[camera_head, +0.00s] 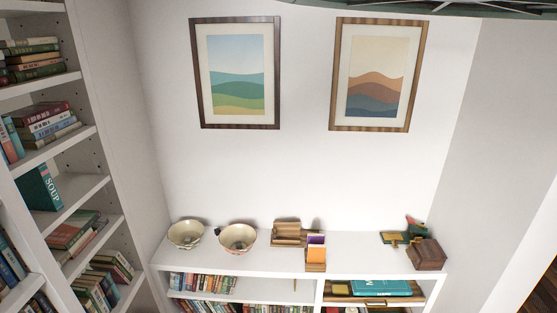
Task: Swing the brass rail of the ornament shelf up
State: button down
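I cannot make out a brass rail for certain. A low white shelf unit (245,267) stands against the wall and carries ornaments on its top. In its lower right compartment a wooden piece (345,299) with a small, dark handle-like part (376,303) shows at the bottom edge, below a teal book (381,287). Whether this part is the rail I cannot tell. My gripper is not in view.
Two patterned bowls (186,233) (237,238), a wooden holder (288,233), an orange card (316,254) and a brown box (427,253) stand on the top. A tall bookcase (85,195) fills the left. Two framed pictures (235,73) (377,75) hang above.

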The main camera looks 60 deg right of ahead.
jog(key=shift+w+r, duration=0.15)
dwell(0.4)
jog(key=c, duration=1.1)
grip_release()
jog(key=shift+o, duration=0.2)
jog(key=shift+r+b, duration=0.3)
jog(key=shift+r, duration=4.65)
